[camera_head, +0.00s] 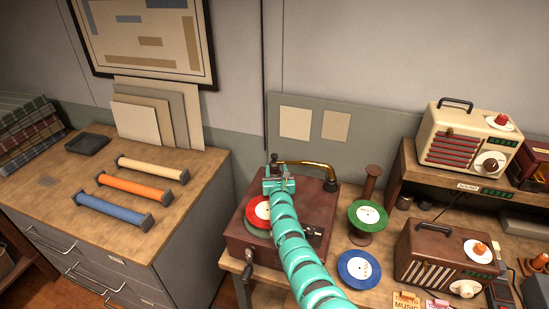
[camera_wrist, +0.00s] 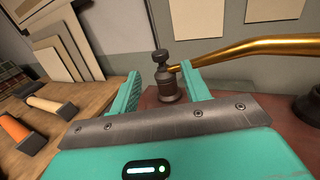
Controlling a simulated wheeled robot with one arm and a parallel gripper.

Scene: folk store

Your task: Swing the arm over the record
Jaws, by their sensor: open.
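The brown record player (camera_head: 315,215) stands on the wooden table. A red record (camera_head: 256,212) with a pale centre lies on it, partly hidden by my arm. The brass arm (camera_head: 305,164) runs along the back of the player, from a dark post (camera_head: 274,158) at left to a dark round end (camera_head: 331,186) at right. My gripper (camera_head: 277,174) is open at the player's back left. In the wrist view, the post (camera_wrist: 163,68) shows between the fingers (camera_wrist: 161,78), beyond them; contact is not clear. The brass arm (camera_wrist: 250,48) leaves it to the right, above the right finger.
A green record (camera_head: 367,213) on a brown stand and a blue record (camera_head: 358,266) are right of the player. A cream radio (camera_head: 455,135) sits on a shelf above a brown radio (camera_head: 430,255). Left is a cabinet with coloured rolls (camera_head: 135,188). The wall is close behind.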

